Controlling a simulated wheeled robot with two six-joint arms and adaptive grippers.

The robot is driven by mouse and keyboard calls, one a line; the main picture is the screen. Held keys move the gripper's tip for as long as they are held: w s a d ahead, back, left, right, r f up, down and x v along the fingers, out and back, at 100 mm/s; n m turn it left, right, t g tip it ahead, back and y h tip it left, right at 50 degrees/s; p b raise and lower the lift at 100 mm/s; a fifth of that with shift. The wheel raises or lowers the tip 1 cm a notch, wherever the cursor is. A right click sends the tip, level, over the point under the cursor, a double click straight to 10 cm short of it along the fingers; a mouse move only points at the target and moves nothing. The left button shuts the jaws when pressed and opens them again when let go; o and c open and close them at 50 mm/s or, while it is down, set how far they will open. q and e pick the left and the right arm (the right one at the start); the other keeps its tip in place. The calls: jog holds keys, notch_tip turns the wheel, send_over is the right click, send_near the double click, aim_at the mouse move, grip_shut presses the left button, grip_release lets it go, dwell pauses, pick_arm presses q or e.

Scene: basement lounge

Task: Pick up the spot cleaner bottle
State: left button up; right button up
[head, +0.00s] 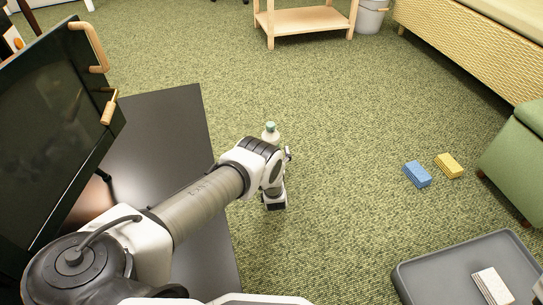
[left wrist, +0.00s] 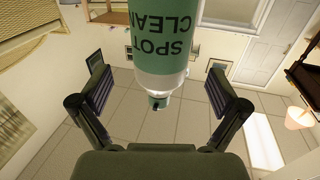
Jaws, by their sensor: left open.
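The spot cleaner bottle (head: 270,131) is white with a green cap. In the head view only its top shows, above my left wrist, which hides the rest. In the left wrist view the bottle (left wrist: 165,48) is large and appears upside down, with a green label reading "SPOT CLEAN" and its cap toward the lower middle. My left gripper (left wrist: 158,88) is open, with one finger on each side of the bottle's line and a gap on both sides. I cannot tell how deep the bottle is between the fingers. My right gripper is not in view.
A dark table (head: 172,125) with a black panel stands at left. On the green carpet lie a blue block (head: 417,174) and a yellow block (head: 449,166). A grey tray (head: 430,272) is at lower right. A wooden shelf (head: 303,20) stands behind. Mid-carpet is clear.

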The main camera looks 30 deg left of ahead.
pick_arm(q)
jog(key=b+x, duration=0.3)
jog(key=x, duration=0.1)
jog(key=shift+w+a+f, duration=0.15)
jog(key=shift+w+a, duration=0.05)
jog(key=shift+w, duration=0.15)
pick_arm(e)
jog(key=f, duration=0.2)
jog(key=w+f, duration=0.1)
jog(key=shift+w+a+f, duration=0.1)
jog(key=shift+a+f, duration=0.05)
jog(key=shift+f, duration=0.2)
pick_arm(q)
jog(key=shift+w+a, duration=0.15)
jog(key=shift+r, duration=0.3)
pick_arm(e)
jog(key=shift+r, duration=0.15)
pick_arm(q)
jog(key=c, duration=1.7)
grip_shut()
jog(key=shift+r+p, duration=0.15)
jog(key=shift+p, duration=0.15)
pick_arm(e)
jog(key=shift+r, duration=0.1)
